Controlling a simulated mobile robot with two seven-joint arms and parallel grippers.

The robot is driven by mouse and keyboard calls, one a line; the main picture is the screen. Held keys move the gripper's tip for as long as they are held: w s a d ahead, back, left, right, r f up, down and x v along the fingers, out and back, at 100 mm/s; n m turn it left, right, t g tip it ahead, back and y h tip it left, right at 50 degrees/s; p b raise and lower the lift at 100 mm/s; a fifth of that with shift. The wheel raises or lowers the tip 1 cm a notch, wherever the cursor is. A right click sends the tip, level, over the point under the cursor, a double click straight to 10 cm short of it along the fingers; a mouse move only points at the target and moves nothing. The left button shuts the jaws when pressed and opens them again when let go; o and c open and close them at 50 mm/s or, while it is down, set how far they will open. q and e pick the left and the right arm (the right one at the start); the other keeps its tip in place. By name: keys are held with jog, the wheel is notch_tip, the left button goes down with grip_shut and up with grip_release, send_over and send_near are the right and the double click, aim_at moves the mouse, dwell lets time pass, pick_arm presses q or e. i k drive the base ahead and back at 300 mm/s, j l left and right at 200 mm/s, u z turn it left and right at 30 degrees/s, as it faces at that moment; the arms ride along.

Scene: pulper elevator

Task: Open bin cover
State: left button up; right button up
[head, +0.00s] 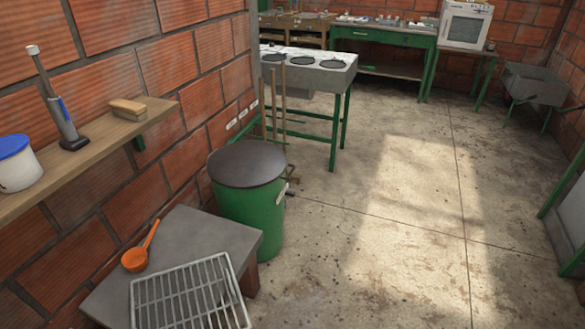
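A green bin (258,213) stands on the concrete floor against the brick wall, just left of the middle of the head view. A round dark grey cover (247,163) lies flat on top of it and closes it. A small light-coloured fitting shows on the bin's right side near the rim. The inside of the bin is hidden by the cover. Neither of my grippers is in the head view.
A grey table (200,235) with an orange ladle (138,257) and metal rack (190,296) stands in front of the bin. A wall shelf (95,152) is at left. A green-legged table (308,75) stands behind. The floor (390,220) to the right is clear.

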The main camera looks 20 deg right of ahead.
aim_at(243, 165)
jog(key=i+l+u, duration=0.15)
jog(key=l, duration=0.2)
jog(key=i+l+u, duration=0.25)
jog(key=l, duration=0.45)
jog(key=i+l+u, duration=0.15)
jog(key=l, duration=0.25)
jog(key=i+l+u, duration=0.1)
jog(key=l, duration=0.3)
jog(key=i+l+u, duration=0.15)
jog(key=l, duration=0.25)
jog(key=i+l+u, duration=0.15)
jog(key=l, duration=0.25)
jog(key=i+l+u, duration=0.2)
jog(key=l, duration=0.4)
jog(key=i+l+u, duration=0.15)
jog(key=l, duration=0.4)
jog(key=l+u, duration=0.2)
jog(key=l, duration=0.4)
